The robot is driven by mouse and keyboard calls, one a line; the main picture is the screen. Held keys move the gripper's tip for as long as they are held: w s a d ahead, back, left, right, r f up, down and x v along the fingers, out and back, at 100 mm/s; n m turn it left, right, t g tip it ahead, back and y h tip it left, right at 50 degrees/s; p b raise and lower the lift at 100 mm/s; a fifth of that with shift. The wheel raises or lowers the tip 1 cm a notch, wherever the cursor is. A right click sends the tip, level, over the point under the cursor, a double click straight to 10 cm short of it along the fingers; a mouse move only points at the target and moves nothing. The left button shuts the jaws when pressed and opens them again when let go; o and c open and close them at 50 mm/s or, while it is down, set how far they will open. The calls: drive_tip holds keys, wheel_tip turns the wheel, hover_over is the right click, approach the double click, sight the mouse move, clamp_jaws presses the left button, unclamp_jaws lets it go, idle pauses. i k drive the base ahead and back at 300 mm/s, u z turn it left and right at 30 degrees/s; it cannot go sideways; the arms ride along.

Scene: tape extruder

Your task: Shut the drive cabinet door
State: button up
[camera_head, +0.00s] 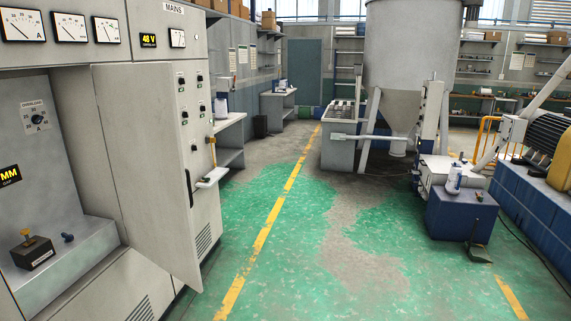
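A tall grey cabinet door (145,165) stands open on the left, swung out into the room. Its left edge is beside the open compartment (40,140), and its right edge juts out over the floor. A black upright handle (189,187) shows near that right edge. Inside the compartment are an overload dial (36,118), a lit yellow display and a lower ledge holding a small black box with a yellow knob (33,250). No label naming the drive cabinet is readable. My gripper is not in view.
The green floor (280,240) with a yellow line is clear before the door. A blue box (462,212) and the hopper (405,60) stand farther right.

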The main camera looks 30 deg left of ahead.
sight(137, 102)
drive_tip(key=u, duration=0.15)
drive_tip(key=i, duration=1.6)
drive_tip(key=u, duration=0.95)
drive_tip(key=i, duration=1.05)
drive_tip(key=u, duration=2)
drive_tip(key=i, duration=1.25)
drive_tip(key=u, duration=0.6)
